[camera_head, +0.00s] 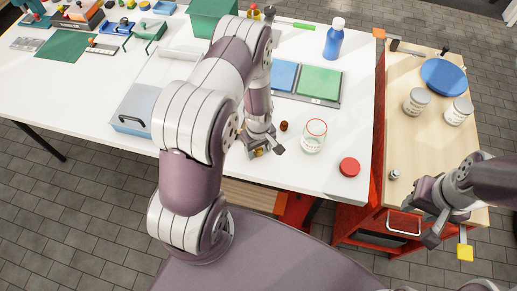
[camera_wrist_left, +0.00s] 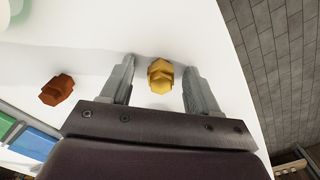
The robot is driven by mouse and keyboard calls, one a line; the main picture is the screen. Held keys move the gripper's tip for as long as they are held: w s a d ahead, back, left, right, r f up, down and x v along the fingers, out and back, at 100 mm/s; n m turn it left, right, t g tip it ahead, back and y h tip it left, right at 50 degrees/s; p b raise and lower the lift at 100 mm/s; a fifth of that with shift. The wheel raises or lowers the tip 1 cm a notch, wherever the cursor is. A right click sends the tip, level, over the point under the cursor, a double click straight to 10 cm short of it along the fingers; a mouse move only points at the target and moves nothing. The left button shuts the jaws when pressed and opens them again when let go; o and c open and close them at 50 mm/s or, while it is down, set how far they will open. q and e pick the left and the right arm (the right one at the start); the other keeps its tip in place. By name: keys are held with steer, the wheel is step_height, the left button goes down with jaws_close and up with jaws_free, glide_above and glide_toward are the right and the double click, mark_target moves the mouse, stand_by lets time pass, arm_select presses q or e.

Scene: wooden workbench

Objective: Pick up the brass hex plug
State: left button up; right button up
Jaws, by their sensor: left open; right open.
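The brass hex plug (camera_head: 259,152) is a small golden piece on the white table near its front edge. In the left wrist view the plug (camera_wrist_left: 160,76) lies between the two fingers of my left gripper (camera_wrist_left: 159,72), with a gap visible on each side. In the head view my left gripper (camera_head: 264,150) is open and low over the table at the plug, and partly hides it. A brown-copper hex piece (camera_wrist_left: 57,90) lies to the left in the wrist view; it also shows in the head view (camera_head: 284,126). My right gripper (camera_head: 446,237) is open and empty, at the right.
A glass jar (camera_head: 313,139) and a red lid (camera_head: 349,167) stand right of my left gripper. Blue and green panels (camera_head: 320,83) and a blue bottle (camera_head: 333,40) are behind. A blue box (camera_head: 133,113) is left. A wooden-topped cart (camera_head: 410,62) adjoins the table at right.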

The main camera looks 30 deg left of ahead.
arm_select(q)
steer(key=shift+s, duration=0.1)
jaws_close()
steer(key=shift+r, duration=0.1)
steer(key=r, duration=0.4)
steer(key=shift+d+r+b, duration=0.15)
steer(key=shift+d+b, duration=0.1)
steer(key=shift+b, duration=0.05)
steer(key=d+r+b, duration=0.1)
steer(key=d+r, duration=0.5)
steer(key=d, duration=0.5)
steer(key=shift+s+r, duration=0.35)
